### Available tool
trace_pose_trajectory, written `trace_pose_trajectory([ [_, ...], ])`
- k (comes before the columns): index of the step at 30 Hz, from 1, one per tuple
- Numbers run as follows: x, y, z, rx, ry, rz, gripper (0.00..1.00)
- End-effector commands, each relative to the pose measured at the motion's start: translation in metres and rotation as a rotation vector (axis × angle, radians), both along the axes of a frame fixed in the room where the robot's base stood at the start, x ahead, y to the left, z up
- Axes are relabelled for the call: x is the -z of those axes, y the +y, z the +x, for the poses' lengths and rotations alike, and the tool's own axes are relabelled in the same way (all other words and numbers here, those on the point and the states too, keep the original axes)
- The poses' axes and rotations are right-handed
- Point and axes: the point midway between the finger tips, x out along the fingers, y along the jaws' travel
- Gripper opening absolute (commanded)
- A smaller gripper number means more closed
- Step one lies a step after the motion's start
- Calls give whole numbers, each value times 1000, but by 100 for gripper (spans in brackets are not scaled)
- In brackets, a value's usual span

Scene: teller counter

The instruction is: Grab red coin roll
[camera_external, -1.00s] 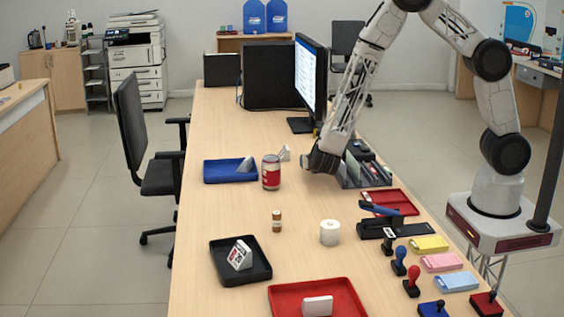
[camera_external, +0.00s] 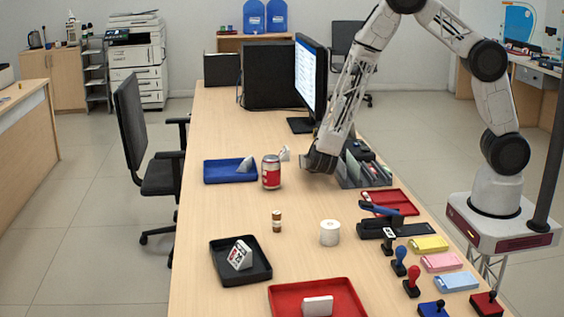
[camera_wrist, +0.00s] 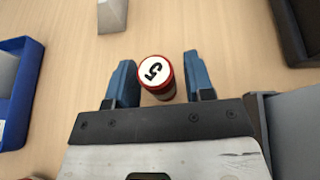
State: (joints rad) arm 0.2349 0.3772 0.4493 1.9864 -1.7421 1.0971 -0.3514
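The blue tray (camera_external: 229,178) is left of the roll, and a small white wedge (camera_external: 285,153) is behind it. A grey organizer (camera_external: 352,179) stands close on the right, below the monitor (camera_external: 311,75).

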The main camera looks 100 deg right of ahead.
Motion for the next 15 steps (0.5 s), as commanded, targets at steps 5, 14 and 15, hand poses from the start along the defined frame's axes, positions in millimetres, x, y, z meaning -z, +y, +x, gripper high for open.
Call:
trace_pose_trajectory([
  [5,0,0,0,0,0,0,21],
  [14,0,0,0,0,0,0,0],
  [15,0,0,0,0,0,0,0],
])
